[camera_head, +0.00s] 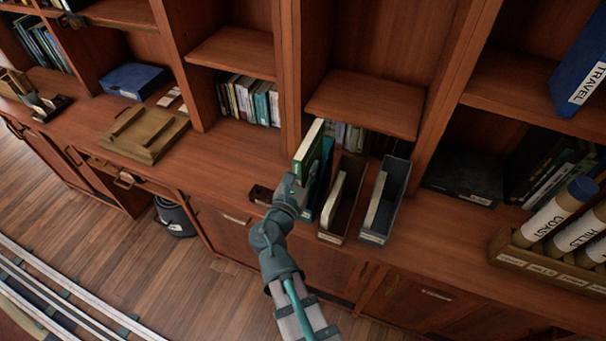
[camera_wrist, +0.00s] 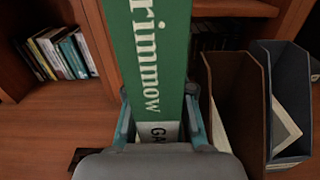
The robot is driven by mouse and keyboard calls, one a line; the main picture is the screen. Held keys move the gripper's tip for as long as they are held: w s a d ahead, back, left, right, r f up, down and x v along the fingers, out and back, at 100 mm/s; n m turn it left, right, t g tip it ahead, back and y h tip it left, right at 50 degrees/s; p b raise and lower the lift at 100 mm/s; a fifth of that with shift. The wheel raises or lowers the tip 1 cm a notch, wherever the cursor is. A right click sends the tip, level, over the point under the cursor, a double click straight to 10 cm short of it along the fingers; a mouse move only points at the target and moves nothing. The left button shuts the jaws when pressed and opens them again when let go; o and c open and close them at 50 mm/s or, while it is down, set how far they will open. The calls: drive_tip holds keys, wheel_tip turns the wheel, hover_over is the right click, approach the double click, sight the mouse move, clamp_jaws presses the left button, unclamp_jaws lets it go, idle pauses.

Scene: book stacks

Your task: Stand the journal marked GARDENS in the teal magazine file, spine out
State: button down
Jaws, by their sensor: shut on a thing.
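My gripper (camera_head: 289,193) is shut on a green journal (camera_head: 309,150). In the wrist view the journal's green spine (camera_wrist: 153,55) faces me, with white lettering ending "rimmow". A white label at its lower end reads "GA", the rest hidden between my fingers (camera_wrist: 160,125). The journal stands roughly upright above the counter. The teal magazine file (camera_head: 325,160) is just behind and right of the journal and gripper, which hide much of it. I cannot tell whether the journal's lower edge is inside the file.
Right of the teal file stand a brown magazine file (camera_head: 345,200) and a dark blue-grey one (camera_head: 388,195), each holding a pale item. A small dark box (camera_head: 261,195) lies left of my gripper. A shelf board (camera_head: 367,105) overhangs behind. The counter to the left (camera_head: 235,150) is clear.

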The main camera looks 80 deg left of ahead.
drive_tip(key=shift+f+b+x, duration=0.2)
drive_tip(key=shift+x, duration=0.95)
drive_tip(key=shift+f+b+x, duration=0.15)
drive_tip(key=shift+b+x, duration=0.05)
drive_tip(key=shift+x, duration=0.95)
drive_tip(key=shift+w+a+f, duration=0.15)
drive_tip(key=shift+a+f, duration=0.05)
drive_tip(key=shift+a, duration=0.05)
drive_tip(key=shift+d+f+b, duration=0.1)
drive_tip(key=shift+f+b, duration=1.8)
drive_tip(key=shift+f, duration=0.15)
drive_tip(key=c, duration=0.9)
unclamp_jaws()
drive_tip(key=shift+c, duration=1)
drive_tip(key=shift+d, duration=0.1)
